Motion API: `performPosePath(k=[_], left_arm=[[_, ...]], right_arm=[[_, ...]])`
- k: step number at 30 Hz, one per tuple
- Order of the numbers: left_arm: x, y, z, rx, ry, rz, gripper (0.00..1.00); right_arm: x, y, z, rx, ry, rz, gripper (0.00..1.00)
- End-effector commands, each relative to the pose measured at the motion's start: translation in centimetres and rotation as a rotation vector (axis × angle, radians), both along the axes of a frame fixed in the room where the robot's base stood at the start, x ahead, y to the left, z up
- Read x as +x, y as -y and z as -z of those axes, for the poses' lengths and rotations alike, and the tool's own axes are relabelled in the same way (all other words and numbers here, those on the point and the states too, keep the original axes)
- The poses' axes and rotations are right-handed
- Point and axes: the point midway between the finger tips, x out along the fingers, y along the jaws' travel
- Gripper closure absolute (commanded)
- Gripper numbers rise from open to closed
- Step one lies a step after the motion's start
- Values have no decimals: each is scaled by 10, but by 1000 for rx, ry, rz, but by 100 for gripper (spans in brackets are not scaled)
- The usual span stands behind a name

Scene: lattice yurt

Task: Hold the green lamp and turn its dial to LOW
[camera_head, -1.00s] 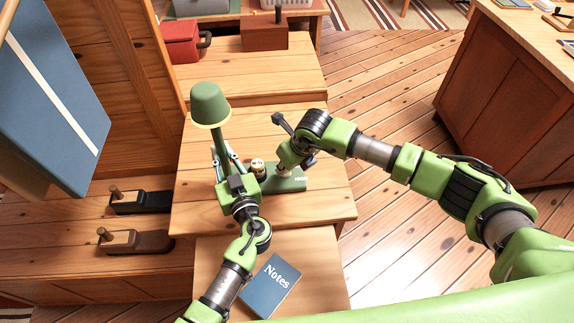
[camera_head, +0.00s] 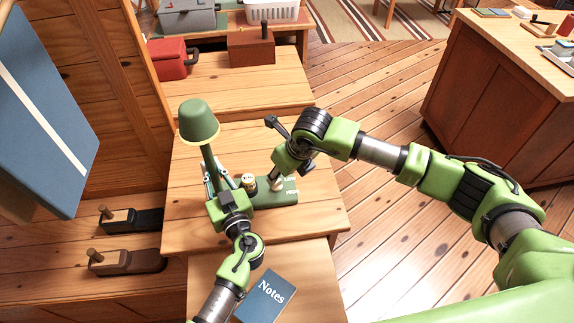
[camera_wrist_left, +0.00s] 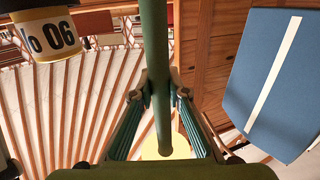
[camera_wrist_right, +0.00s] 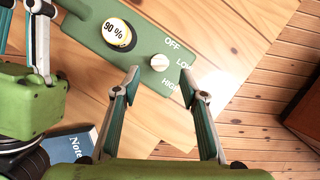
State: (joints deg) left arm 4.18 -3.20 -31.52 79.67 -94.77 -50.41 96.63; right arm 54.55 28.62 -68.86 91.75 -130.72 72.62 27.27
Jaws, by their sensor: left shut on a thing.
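The green lamp (camera_head: 199,120) stands on the wooden table, with a domed shade, a stem and a flat base (camera_wrist_right: 90,28). My left gripper (camera_head: 217,174) is shut on the stem (camera_wrist_left: 157,60), a finger on each side. The pale round dial (camera_wrist_right: 159,62) sits on the base near the printed words OFF, LOW and HIGH (camera_wrist_right: 168,87). I cannot tell which word it points to. My right gripper (camera_wrist_right: 159,75) is open, its fingertips just short of the dial in the right wrist view and either side of it. In the head view, the right gripper partly hides the dial.
A blue Notes book (camera_head: 264,298) lies in front. A red box (camera_head: 170,60) and a wooden box (camera_head: 251,48) stand behind. A blue panel (camera_head: 45,110) is at left.

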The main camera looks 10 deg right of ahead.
Motion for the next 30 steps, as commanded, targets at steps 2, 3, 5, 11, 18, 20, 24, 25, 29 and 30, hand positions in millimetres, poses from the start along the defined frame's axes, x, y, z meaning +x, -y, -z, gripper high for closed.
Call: performPosePath(k=[2,3,5,11,18,20,24,25,29,30], left_arm=[[-1,0,5,-1,-8,0,100],[-1,0,5,-1,-8,0,100],[-1,0,5,-1,-8,0,100],[-1,0,5,-1,-8,0,100],[-1,0,5,-1,-8,0,100],[-1,0,5,-1,-8,0,100],[-1,0,5,-1,-8,0,100],[-1,0,5,-1,-8,0,80],[-1,0,3,0,-6,0,65],[-1,0,3,-1,-5,0,65]], right_arm=[[-6,4,-17,0,3,-1,61],[-8,6,-24,0,3,-1,61],[-12,8,-34,0,3,-1,61],[-20,12,-54,-1,0,0,61],[-21,12,-58,0,0,0,61],[-21,12,-58,0,0,0,61],[-21,12,-57,0,0,0,61],[-21,13,-57,0,0,0,61],[-21,12,-57,0,0,0,61],[-21,12,-57,0,0,0,61]])
